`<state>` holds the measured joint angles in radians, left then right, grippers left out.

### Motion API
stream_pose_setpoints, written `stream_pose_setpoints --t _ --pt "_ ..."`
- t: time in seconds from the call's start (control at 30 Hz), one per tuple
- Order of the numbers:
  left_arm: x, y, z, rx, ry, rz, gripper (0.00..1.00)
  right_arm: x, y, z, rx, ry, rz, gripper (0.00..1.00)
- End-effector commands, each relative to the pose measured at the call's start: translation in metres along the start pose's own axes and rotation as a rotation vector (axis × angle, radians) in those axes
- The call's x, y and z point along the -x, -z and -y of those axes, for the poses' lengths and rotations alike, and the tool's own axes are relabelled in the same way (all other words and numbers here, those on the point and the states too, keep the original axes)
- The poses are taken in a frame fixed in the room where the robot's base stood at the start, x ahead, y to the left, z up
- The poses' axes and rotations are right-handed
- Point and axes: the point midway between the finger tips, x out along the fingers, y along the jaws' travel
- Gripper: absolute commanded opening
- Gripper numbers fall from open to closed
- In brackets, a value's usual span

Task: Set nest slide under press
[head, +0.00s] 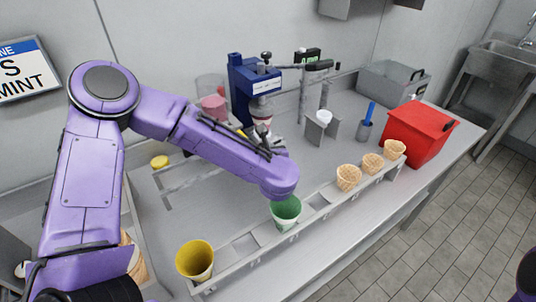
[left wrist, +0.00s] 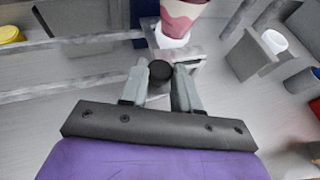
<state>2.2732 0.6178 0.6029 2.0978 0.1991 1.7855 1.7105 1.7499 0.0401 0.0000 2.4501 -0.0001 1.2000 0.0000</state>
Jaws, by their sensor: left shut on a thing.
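The blue press (head: 241,92) stands against the back wall in the head view. Its blue body also shows at the top of the left wrist view (left wrist: 147,30). A pink and white patterned cup (left wrist: 184,14) sits upright in the white nest of the slide (left wrist: 172,42); in the head view the cup (head: 262,111) shows below the press head. My left gripper (left wrist: 161,74) is shut on the slide's black knob (left wrist: 161,71), on the near side of the nest. In the head view my purple arm hides most of this gripper and the slide. My right gripper is out of view.
A front rack holds a yellow cup (head: 195,259), a green cup (head: 286,212) and several waffle cones (head: 348,177). A red box (head: 416,132), a grey bin (head: 393,82) and a blue-handled tool (head: 369,113) stand to the right. Low rails (head: 195,179) lie left of the press.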

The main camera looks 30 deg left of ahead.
Motion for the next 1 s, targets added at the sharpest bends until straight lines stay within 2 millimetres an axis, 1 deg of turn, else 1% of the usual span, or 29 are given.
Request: stream_pose_setpoints --t 0.2,0.23,0.3,0.57,0.63,0.67,0.77,0.9,1.0 --pt "0.001 -0.001 0.002 0.0 0.004 0.001 0.0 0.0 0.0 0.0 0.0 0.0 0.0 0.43" --pt "0.001 -0.001 0.003 0.0 0.005 0.001 0.34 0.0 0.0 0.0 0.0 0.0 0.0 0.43" --pt "0.001 -0.001 0.003 0.0 0.005 0.001 0.55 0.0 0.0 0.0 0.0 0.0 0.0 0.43" --pt "0.001 -0.001 0.002 0.0 0.004 0.001 0.55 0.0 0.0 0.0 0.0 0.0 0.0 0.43" --pt "0.005 0.0 0.003 0.0 0.005 0.001 0.55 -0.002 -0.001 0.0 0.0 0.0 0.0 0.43" --pt "0.009 0.001 0.003 0.001 0.005 0.001 0.55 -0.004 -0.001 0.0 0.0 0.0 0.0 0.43" --pt "0.027 0.002 0.003 -0.001 0.009 0.003 0.55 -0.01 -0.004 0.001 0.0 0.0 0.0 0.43" --pt "0.056 0.003 0.003 -0.002 0.009 0.003 0.55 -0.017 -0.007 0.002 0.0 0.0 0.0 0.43" --pt "0.07 0.001 0.003 -0.001 0.008 0.003 0.55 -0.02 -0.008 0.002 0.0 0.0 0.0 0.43"
